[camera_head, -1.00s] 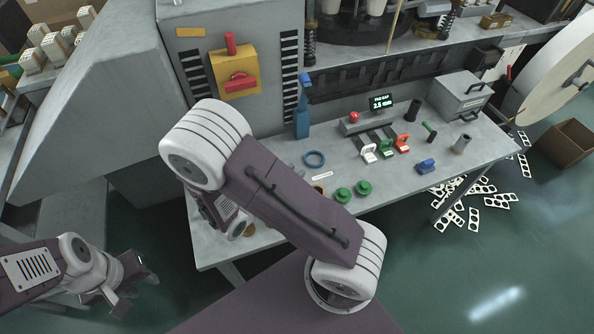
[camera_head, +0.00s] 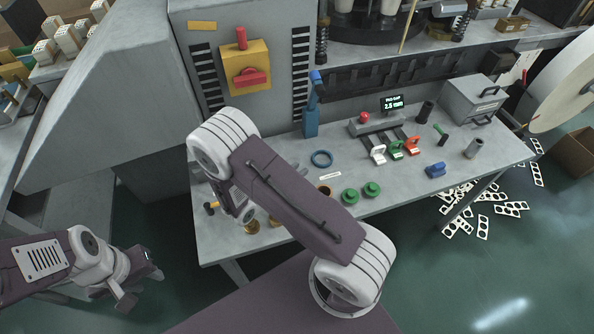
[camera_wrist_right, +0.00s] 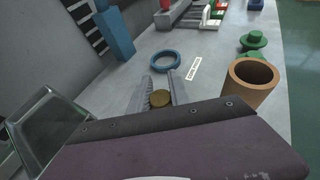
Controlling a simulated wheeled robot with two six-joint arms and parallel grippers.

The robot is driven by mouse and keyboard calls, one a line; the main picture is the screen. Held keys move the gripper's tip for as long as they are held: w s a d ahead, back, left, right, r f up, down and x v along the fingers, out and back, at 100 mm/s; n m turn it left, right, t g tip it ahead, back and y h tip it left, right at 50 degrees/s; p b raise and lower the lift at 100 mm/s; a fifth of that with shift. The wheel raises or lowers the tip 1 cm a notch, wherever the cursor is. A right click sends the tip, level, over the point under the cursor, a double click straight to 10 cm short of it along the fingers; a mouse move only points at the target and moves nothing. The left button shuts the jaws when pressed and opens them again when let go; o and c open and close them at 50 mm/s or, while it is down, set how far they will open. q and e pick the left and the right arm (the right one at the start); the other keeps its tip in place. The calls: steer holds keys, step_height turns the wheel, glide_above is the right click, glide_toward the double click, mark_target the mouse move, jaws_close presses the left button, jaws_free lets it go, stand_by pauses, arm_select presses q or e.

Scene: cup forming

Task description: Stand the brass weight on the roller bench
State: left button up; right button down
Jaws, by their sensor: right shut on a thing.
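The brass weight (camera_wrist_right: 160,98) is a small round brass piece between the two fingers of my right gripper (camera_wrist_right: 160,92) in the right wrist view. The gripper is shut on it. In the head view my right forearm and wrist cover most of that gripper. A brass disc (camera_head: 252,227) shows just below the wrist, near the bench's front left part. I cannot tell whether the weight touches the surface. The grey bench (camera_head: 400,188) runs across the middle. My left gripper (camera_head: 140,280) is open and empty at the lower left, off the bench.
Punched strips (camera_head: 480,210) litter the floor.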

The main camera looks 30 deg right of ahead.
steer(key=c, duration=1.2)
jaws_free()
steer(key=shift+f, duration=0.15)
